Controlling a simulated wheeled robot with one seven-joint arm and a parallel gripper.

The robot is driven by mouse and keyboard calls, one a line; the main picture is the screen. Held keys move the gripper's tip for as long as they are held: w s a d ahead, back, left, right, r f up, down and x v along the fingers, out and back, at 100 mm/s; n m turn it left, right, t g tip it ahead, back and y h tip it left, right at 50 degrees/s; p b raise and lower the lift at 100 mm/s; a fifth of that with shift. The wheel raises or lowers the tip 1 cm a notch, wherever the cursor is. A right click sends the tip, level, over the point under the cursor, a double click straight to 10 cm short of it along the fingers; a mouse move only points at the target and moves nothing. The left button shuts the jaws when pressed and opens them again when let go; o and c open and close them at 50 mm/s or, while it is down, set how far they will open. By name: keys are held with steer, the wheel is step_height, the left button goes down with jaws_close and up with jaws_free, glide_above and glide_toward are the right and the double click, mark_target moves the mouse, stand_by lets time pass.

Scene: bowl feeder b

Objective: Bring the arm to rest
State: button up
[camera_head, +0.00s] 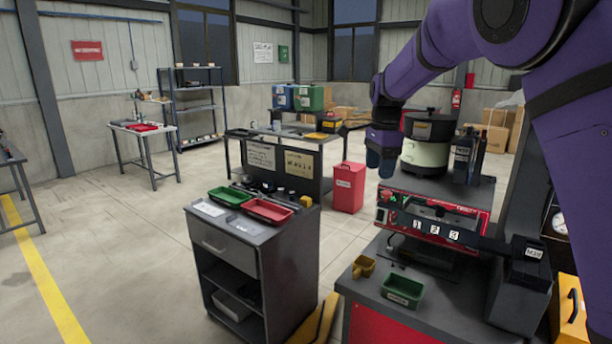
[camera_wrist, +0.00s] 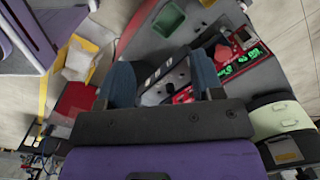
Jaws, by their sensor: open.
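My purple arm rises at the right of the head view and bends over, with my gripper (camera_head: 380,162) hanging down beside the cream bowl feeder (camera_head: 425,150), to its left. In the wrist view my gripper (camera_wrist: 163,80) has its two blue fingers apart, with nothing held between them. The red machine (camera_head: 435,217) with numbered slots stands below and to the right of the gripper. Its red panel with a green display also shows in the wrist view (camera_wrist: 235,62).
A green bin (camera_head: 402,290) and a yellow scoop (camera_head: 363,266) sit on the workbench (camera_head: 385,318). A grey cabinet (camera_head: 228,250) carries a green tray (camera_head: 230,196) and a red tray (camera_head: 268,210). A red bin (camera_head: 349,187) stands behind. Open floor lies at the left.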

steer(key=s+d+r+n+t+y, duration=0.1)
steer(key=s+d+r+n, duration=0.35)
steer(key=s, duration=0.55)
steer(key=s+d+r+n+t, duration=0.1)
steer(key=s+d+r+n, duration=0.25)
steer(key=s+d, duration=0.45)
steer(key=s+f+n+t, duration=0.1)
steer(key=s+f+n, duration=0.1)
steer(key=s, duration=0.9)
steer(key=s+f+n+t+h, duration=0.1)
steer(key=s+n, duration=0.4)
steer(key=s, duration=0.7)
steer(key=shift+f+t, duration=0.45)
steer(key=shift+t, duration=0.05)
